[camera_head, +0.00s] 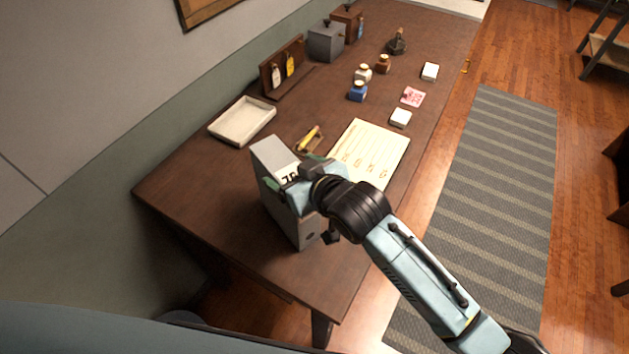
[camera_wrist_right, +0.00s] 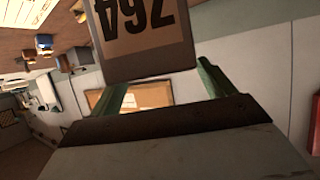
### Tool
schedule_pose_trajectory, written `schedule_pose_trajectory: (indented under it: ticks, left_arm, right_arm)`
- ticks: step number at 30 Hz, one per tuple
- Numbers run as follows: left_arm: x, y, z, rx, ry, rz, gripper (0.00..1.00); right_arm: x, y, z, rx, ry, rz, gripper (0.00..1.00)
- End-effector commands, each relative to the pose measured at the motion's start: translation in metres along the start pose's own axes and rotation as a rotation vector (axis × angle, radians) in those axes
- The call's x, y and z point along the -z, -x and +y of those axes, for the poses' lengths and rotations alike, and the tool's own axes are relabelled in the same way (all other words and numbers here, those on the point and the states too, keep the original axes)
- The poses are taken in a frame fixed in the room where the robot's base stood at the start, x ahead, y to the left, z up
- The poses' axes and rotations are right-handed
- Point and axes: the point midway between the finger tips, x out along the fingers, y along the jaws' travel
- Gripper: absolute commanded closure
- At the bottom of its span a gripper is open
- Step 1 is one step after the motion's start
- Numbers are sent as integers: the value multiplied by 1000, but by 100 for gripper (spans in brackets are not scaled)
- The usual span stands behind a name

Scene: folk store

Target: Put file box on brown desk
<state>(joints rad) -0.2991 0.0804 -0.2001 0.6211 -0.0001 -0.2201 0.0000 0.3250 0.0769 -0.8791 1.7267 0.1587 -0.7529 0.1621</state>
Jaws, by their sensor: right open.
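The grey file box (camera_head: 272,165) stands upright on the near end of the brown desk (camera_head: 190,180). Its label is partly hidden by my right gripper (camera_head: 290,183), which is at the box's upper right side. In the right wrist view the file box (camera_wrist_right: 165,55) shows its numbered label upside down, just beyond the fingers. The green fingers of the right gripper (camera_wrist_right: 165,92) are apart, with no part of the box clearly between them. My left gripper is not in view.
Small bottles, including a blue one (camera_head: 357,92), and a grey box (camera_head: 326,42) stand farther back. A striped rug (camera_head: 480,200) lies right of the desk.

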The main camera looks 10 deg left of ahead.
Motion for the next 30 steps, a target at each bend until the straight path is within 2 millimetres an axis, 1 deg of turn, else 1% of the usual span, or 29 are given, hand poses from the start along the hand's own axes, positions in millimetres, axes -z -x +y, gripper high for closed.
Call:
schedule_pose_trajectory:
  ticks: [1, 9, 15, 18, 21, 30]
  left_arm:
    - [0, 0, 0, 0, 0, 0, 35]
    - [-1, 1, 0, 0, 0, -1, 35]
    - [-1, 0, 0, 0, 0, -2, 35]
    - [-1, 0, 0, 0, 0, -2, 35]
    - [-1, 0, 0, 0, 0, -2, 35]
    - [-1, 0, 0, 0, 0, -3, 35]
  right_arm:
    - [0, 9, 0, 0, 0, 1, 18]
    - [-1, 59, 0, 0, 0, 0, 18]
    - [0, 88, 0, 0, 0, 0, 18]
    - [0, 96, 0, 0, 1, 0, 18]
    - [0, 101, 0, 0, 0, 0, 18]
    - [0, 102, 0, 0, 0, 0, 18]
